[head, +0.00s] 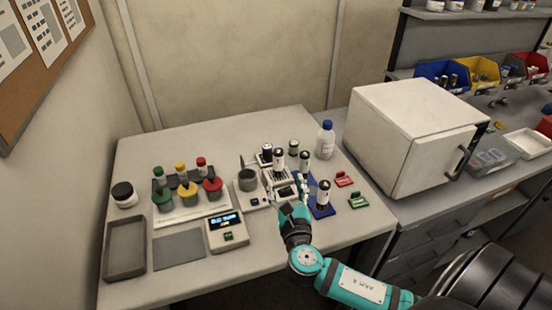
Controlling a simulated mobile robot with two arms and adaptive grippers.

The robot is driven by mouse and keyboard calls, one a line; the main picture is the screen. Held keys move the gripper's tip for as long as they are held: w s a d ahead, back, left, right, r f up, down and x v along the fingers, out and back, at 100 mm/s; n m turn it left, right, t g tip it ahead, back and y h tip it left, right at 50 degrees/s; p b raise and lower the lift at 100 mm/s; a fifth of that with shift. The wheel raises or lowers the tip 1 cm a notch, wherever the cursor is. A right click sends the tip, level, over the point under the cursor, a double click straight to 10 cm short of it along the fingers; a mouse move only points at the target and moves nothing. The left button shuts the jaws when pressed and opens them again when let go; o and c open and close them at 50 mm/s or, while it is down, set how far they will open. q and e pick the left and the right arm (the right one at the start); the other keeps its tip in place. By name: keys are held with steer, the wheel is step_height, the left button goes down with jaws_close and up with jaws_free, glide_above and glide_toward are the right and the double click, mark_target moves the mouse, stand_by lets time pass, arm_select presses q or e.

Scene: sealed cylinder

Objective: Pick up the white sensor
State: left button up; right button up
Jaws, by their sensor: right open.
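Several upright white cylinders with black tops stand at the right part of the table; I cannot tell which is the white sensor. One white cylinder (323,194) stands on a blue pad, another (305,162) stands behind it, and a third (279,161) stands at a white rack. My right gripper (296,194) is low over the table, just in front of the rack and left of the cylinder on the blue pad. It is open, with no object seen in it; its fingertips are small and partly hard to make out. My left gripper is not in view.
A bottle with a blue cap (326,140) stands behind. Red (343,179) and green (358,200) clips lie right of the blue pad (322,211). A grey cup (247,179), a scale (227,232) and a grey tray (125,248) are left. A white oven-like box (405,135) stands right.

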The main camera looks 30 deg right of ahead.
mark_target(279, 158)
steer(key=p+x, duration=0.1)
steer(key=x, duration=0.5)
steer(key=shift+r, duration=0.15)
steer(key=x, duration=0.3)
steer(key=shift+p, duration=0.3)
steer(key=x, duration=0.3)
steer(key=p+x, duration=0.1)
steer(key=shift+w+d+f, duration=0.1)
steer(key=shift+w+f, duration=0.1)
steer(key=shift+f, duration=0.15)
steer(key=shift+w+d, duration=0.1)
steer(key=shift+w, duration=0.05)
steer(key=c, duration=0.8)
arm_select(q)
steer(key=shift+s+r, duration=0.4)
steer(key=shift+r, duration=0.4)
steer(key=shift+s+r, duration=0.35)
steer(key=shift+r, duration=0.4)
arm_select(e)
jaws_close()
